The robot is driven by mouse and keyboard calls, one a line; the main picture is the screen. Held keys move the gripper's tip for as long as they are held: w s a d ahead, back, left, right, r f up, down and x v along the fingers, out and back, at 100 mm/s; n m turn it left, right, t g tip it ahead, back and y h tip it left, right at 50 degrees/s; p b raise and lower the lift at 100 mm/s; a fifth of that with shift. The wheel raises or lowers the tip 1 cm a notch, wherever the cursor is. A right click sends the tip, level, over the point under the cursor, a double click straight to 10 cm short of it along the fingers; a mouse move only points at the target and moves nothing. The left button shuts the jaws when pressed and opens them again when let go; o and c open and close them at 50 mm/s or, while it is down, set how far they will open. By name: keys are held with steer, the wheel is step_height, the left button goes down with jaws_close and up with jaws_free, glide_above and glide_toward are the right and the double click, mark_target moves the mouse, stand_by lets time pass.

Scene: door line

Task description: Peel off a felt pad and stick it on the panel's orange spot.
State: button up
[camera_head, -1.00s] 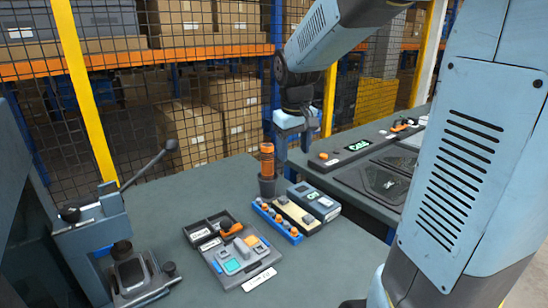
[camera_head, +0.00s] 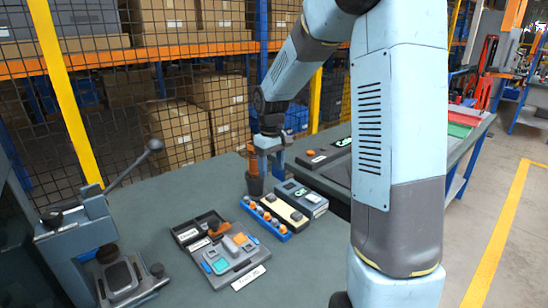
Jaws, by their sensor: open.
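On the bench, a grey panel tray (camera_head: 236,262) has an orange square spot (camera_head: 239,239), a teal patch (camera_head: 221,265) and a light grey block (camera_head: 230,246) on it. A dark compartment tray (camera_head: 188,236) adjoins it at upper left, with an orange-and-black item (camera_head: 219,230) at their border. I cannot tell which piece is a felt pad. My gripper (camera_head: 269,167) is open and points down, above and behind the panel, overlapping the view of an orange cylinder in a dark cup. Nothing shows between its fingers, which are small and partly blurred into the background.
A blue rack with several orange-topped pegs (camera_head: 265,218), a beige-topped block (camera_head: 284,212) and a grey-blue device (camera_head: 303,197) stand right of the panel. The dark cup (camera_head: 255,185) is behind them. A lever press (camera_head: 100,250) stands at left. The bench's front middle is clear.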

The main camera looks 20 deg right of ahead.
mark_target(272, 196)
step_height(272, 196, down, 10)
steer(key=shift+f, duration=0.15)
stand_by(0.3)
jaws_close()
stand_by(0.9)
steer(key=shift+r, duration=0.35)
stand_by(0.4)
steer(key=shift+r, duration=2.85)
